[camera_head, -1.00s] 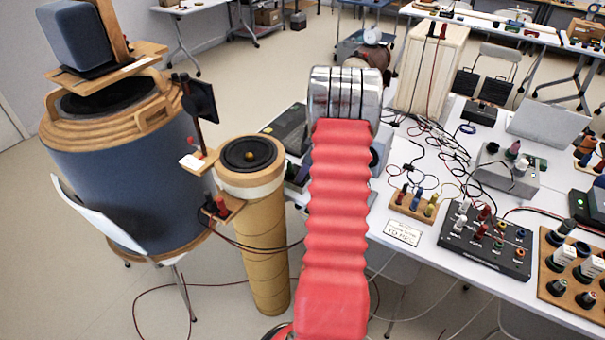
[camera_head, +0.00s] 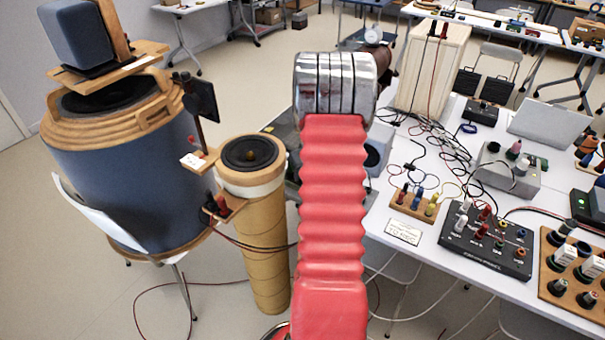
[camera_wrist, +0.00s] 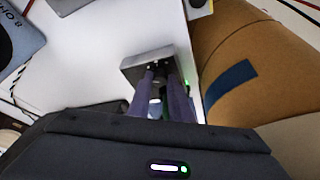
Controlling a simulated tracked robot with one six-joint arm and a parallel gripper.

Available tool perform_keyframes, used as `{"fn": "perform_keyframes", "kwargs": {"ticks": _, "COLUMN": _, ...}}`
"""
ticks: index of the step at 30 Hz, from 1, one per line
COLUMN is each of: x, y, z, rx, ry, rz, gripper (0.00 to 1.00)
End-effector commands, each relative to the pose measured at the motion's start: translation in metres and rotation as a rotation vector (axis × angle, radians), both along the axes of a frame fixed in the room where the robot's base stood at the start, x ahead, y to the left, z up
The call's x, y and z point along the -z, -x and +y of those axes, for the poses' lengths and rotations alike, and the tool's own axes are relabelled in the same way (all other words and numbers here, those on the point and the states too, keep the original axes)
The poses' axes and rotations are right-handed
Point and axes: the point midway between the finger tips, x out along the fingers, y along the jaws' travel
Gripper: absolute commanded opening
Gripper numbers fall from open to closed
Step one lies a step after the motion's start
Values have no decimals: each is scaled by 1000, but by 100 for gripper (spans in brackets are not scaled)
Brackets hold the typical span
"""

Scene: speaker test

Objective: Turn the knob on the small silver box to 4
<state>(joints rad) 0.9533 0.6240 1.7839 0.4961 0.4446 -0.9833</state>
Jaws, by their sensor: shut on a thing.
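The small silver box (camera_wrist: 147,62) shows in the wrist view, on the white table near its edge. My gripper (camera_wrist: 163,75) reaches to the front of the box, its two dark fingers close together. It is shut on what appears to be the box's knob, which is mostly hidden between the fingers. The knob's pointer and scale cannot be read. In the head view my red arm hides the gripper and this box.
A brown cardboard tube (camera_wrist: 240,60) is close beside the box in the wrist view. In the head view, the tube (camera_head: 262,245) stands left of my arm. The white table (camera_head: 400,262) at right holds a black panel (camera_head: 487,240), a larger grey box (camera_head: 508,170) and cables.

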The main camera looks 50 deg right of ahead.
Motion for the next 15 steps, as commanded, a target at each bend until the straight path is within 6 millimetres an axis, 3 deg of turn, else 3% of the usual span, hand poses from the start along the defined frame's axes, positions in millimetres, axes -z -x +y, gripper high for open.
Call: {"fn": "perform_keyframes", "kwargs": {"ticks": 15, "x": -1, "y": 0, "z": 0, "rx": 35, "ry": 1, "rz": -1, "gripper": 0}}
